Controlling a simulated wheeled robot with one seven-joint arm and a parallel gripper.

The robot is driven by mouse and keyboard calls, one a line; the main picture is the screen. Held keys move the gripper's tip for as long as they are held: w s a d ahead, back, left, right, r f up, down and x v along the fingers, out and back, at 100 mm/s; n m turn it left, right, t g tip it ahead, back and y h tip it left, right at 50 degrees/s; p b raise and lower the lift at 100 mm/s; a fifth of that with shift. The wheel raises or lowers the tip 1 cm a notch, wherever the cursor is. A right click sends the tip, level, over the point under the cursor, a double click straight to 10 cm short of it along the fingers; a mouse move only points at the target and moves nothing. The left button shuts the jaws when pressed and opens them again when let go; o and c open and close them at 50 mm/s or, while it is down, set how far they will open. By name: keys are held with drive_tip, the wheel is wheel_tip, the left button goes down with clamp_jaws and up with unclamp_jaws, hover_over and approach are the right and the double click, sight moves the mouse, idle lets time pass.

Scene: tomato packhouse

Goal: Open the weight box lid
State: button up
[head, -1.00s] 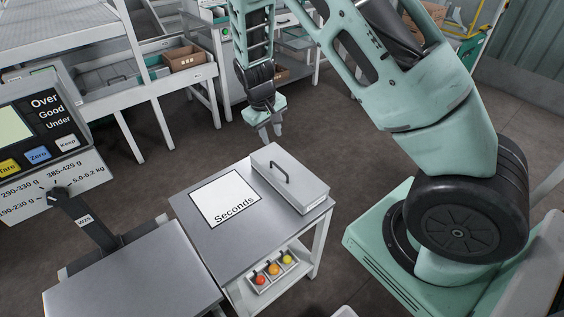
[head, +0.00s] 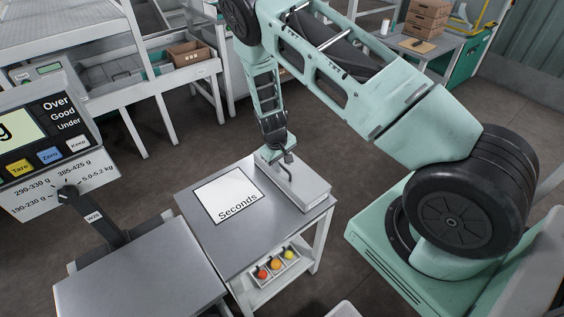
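The weight box (head: 308,192) is a flat grey metal box at the right rear of a small steel table. Its lid (head: 296,179) looks closed, with a dark bar handle (head: 287,172) on top. My gripper (head: 286,168) points down over the box, right at the handle. The fingers overlap the handle and look small and dark here, so I cannot tell whether they are around it or whether they are open or shut. The wrist hides the rear part of the lid.
A white "Seconds" sheet (head: 228,194) lies on the table (head: 250,236) left of the box. A weighing scale with a display (head: 45,140) and steel platform (head: 140,280) stands at left.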

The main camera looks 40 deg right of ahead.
clamp_jaws()
drive_tip(key=shift+d+r, duration=0.1)
drive_tip(key=shift+r, duration=0.05)
